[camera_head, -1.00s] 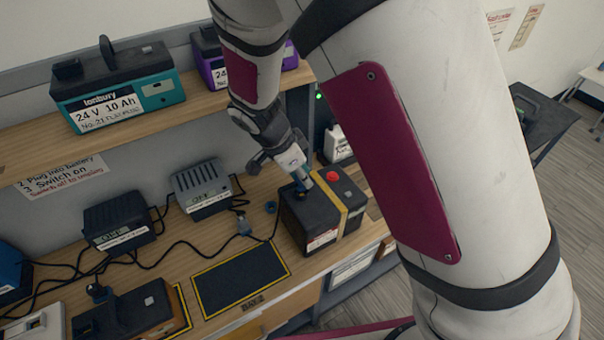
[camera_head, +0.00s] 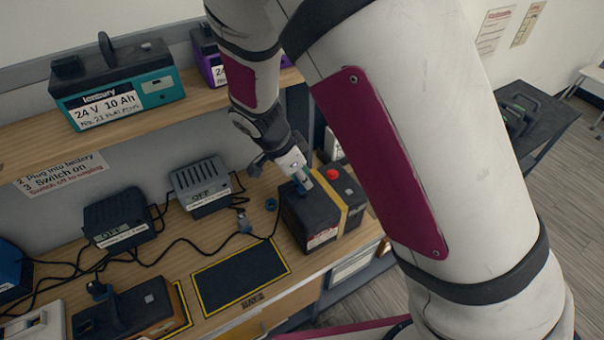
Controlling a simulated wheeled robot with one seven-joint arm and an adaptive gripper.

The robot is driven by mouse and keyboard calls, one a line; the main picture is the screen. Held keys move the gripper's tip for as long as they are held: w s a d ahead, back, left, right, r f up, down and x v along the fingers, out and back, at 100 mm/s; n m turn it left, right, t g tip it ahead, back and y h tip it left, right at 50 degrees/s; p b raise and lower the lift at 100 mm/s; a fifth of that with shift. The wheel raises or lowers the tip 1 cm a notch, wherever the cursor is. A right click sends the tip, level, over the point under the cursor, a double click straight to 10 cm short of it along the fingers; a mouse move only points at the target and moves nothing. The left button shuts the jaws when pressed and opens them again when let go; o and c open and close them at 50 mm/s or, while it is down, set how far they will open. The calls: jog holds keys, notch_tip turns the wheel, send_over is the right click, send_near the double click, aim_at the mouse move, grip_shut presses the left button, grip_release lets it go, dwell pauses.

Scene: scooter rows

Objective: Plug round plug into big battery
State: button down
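A large black battery (camera_head: 308,225) with a yellow strap and a red knob stands on the bench. My gripper (camera_head: 301,182) is over the left part of its top. A small blue piece (camera_head: 304,186) shows at the fingertips, close to the battery top; I cannot tell whether it is the round plug, held, or touching. The finger opening is too small to judge. A grey-blue connector (camera_head: 244,223) lies farther left on a black cable.
Two chargers (camera_head: 119,219) (camera_head: 200,186) marked OFF stand at the back with loose cables. An empty yellow-edged dark mat (camera_head: 240,274) lies in front. Another battery (camera_head: 125,312) stands front left. A shelf above holds a teal battery (camera_head: 115,90).

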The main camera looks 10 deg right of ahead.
jog(key=shift+f, duration=0.3)
jog(key=c, duration=1.3)
grip_release()
jog(key=shift+c, duration=0.2)
jog(key=shift+r, duration=0.1)
jog(key=v, duration=1.2)
